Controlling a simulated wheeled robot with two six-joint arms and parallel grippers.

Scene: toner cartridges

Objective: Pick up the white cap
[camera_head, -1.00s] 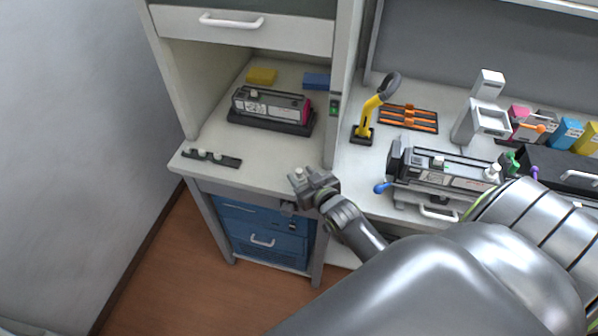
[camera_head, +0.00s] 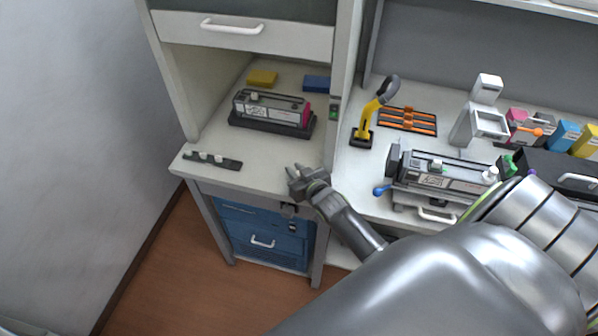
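Small white caps (camera_head: 217,158) sit in a dark rack (camera_head: 229,164) near the front left of the left counter. Another white cap-like knob (camera_head: 490,174) stands on the right end of the cartridge unit (camera_head: 447,178) on the right bench. A small pale knob (camera_head: 253,97) is on top of the left cartridge (camera_head: 272,108). My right gripper (camera_head: 297,172) is over the front right edge of the left counter, to the right of the rack and apart from it. Its fingers look spread, with nothing visible between them. My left gripper is out of view.
A yellow block (camera_head: 262,77) and a blue block (camera_head: 316,82) lie behind the left cartridge. A yellow tool on a stand (camera_head: 368,120) and an orange-barred tray (camera_head: 407,120) are on the right bench. The counter between rack and gripper is clear.

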